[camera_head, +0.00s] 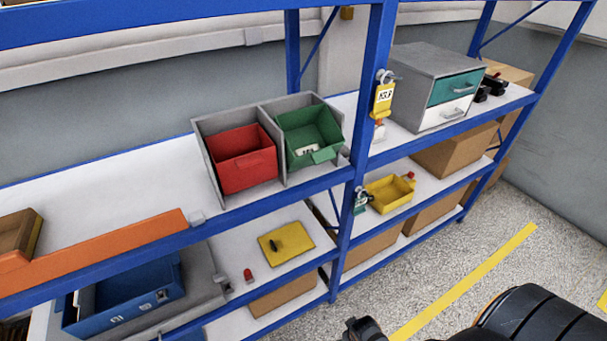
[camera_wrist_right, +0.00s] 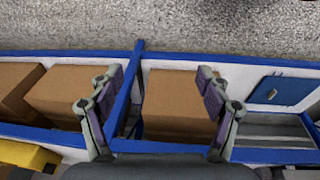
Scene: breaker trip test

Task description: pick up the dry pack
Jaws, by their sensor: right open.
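A small white packet with dark print (camera_head: 308,149) lies in the open green bin (camera_head: 312,126) on the upper shelf. It may be the dry pack, but the print is too small to read. My right gripper (camera_wrist_right: 162,92) is open in the right wrist view, with nothing between its fingers. Beyond the fingers, that view shows cardboard boxes (camera_wrist_right: 178,103) on a blue-framed shelf. In the head view, a dark part of my right arm (camera_head: 365,330) shows at the bottom edge, well below the green bin. My left gripper is out of view.
A red bin (camera_head: 245,163) stands left of the green bin. A blue rack post (camera_head: 362,125) with a hanging yellow tag (camera_head: 383,98) rises to the right. A grey drawer cabinet (camera_head: 433,85) is beyond it.

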